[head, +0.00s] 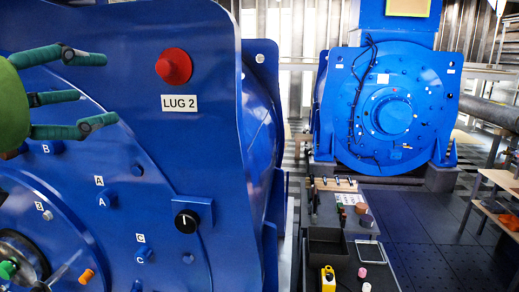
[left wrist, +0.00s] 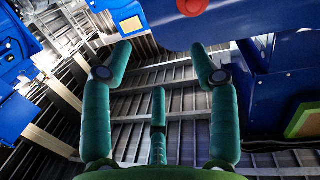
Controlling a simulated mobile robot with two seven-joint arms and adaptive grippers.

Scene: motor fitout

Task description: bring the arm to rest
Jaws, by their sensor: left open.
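My left gripper (head: 92,90) comes in from the left edge in the head view, with its dark green fingers spread and pointing right. It is open and empty, in front of the big blue motor housing (head: 140,180). In the left wrist view its fingers (left wrist: 160,62) stand apart with nothing between them. A red knob (head: 174,66) above the "LUG 2" label (head: 180,103) lies right of the fingertips, apart from them in the picture. A red round part also shows at the top of the left wrist view (left wrist: 192,6). My right gripper is not in view.
A black knob (head: 187,221) and labelled blue plugs are on the housing. A low bench to the right bears a dark bin (head: 328,247), a yellow item (head: 327,278) and small parts. A second blue motor (head: 388,110) stands behind. Dark floor (head: 440,230) is clear at right.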

